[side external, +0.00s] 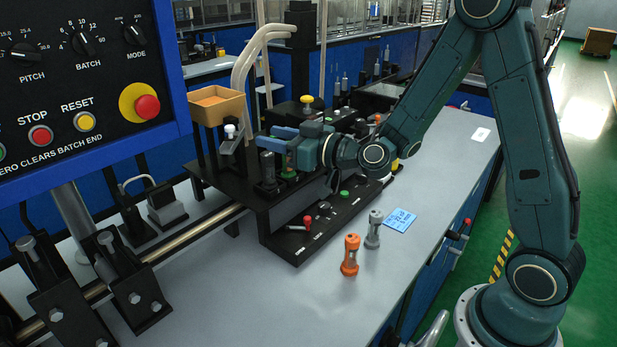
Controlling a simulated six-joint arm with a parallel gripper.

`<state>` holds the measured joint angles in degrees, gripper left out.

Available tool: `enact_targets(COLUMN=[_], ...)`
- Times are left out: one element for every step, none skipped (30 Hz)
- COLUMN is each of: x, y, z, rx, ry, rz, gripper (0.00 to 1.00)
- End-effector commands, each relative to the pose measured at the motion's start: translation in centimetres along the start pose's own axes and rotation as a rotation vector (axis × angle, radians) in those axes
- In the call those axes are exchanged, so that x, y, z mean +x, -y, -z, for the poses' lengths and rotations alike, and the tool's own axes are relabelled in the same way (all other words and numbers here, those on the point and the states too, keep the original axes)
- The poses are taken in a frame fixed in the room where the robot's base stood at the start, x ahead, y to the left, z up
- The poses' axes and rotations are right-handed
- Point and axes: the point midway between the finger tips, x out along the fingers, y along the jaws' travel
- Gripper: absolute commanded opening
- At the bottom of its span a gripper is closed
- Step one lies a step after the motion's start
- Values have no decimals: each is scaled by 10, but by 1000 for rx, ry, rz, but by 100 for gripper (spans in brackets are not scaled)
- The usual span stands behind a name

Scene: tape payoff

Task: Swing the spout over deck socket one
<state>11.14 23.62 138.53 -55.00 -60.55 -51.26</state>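A small metal spout (231,142) with a white knob on top hangs below an orange-tan hopper (217,106) at the left end of the black stand. My gripper (264,138) is to the right of the spout, with its blue fingers pointing left toward it. The fingers look spread apart with nothing visible between them, and they do not appear to touch the spout. The black deck (262,193) lies below, with a dark upright block (267,175) under the fingers. I cannot tell which opening is deck socket one; my gripper and wrist hide part of the deck.
A lower black panel (287,243) carries a red-handled lever (307,222) and a green button (344,194). An orange vial-like piece (350,255), a grey one (374,229) and a blue card (400,220) stand or lie on the bench. A control box (80,80) fills the upper left.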

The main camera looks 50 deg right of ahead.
Motion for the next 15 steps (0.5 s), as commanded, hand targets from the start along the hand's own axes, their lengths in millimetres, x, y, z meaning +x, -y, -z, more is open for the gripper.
enact_targets(x=[3,5,8,10,12,16,18,21,24,27,29,32,35,38,42], y=[1,1,1,1,1,0,0,1,1,1,0,0,0,1,1], z=[1,1,1,2,1,1,1,1,1,1,1,1,1,2,1], rx=[-1,-2,-1,-2,-1,-1,-2,-2,-3,-1,-3,-1,-2,-1,0], ry=[-2,-2,-3,-4,-3,-2,-3,-2,-2,-3,-3,-3,-3,-4,-3], rz=[1,1,1,0,0,1,1,1,2,2,1,0,0,0,0], gripper=[39,39,39,39,39,39,39,39,39,39,39,39,39,39,39])
